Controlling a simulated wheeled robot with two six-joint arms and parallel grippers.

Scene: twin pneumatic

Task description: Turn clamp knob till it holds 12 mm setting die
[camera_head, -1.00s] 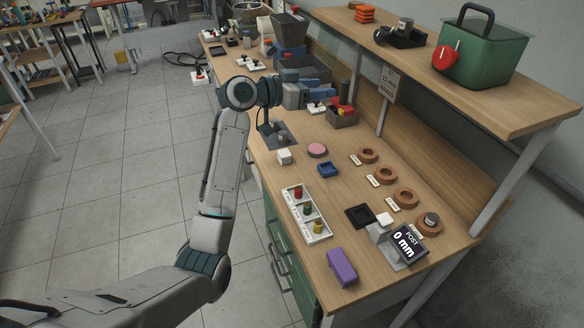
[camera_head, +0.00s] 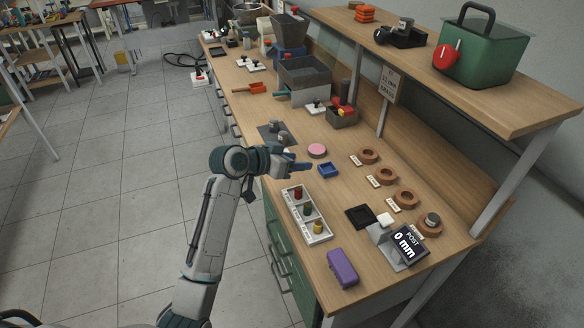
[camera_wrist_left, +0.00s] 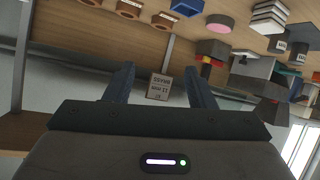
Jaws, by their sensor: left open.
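My left gripper (camera_head: 303,166) is open and empty, above the bench just left of the small blue tray (camera_head: 327,170). Its two fingers stand apart in the left wrist view (camera_wrist_left: 160,85). A grey fixture (camera_head: 278,129) on a dark plate stands beyond it; I cannot tell whether it is the clamp, and no knob on it is clear. Several brown rings (camera_head: 385,176) with white labels lie at the right; the nearest holds a grey cylinder (camera_head: 432,219). The label sizes are too small to read, so I cannot pick out the 12 mm die. My right gripper is not in view.
A white tray (camera_head: 321,238) holds red, green and yellow pieces. A purple block (camera_head: 342,267), a pink disc (camera_head: 317,150) and a black square (camera_head: 360,216) lie on the bench. A shelf (camera_head: 540,112) overhangs the back.

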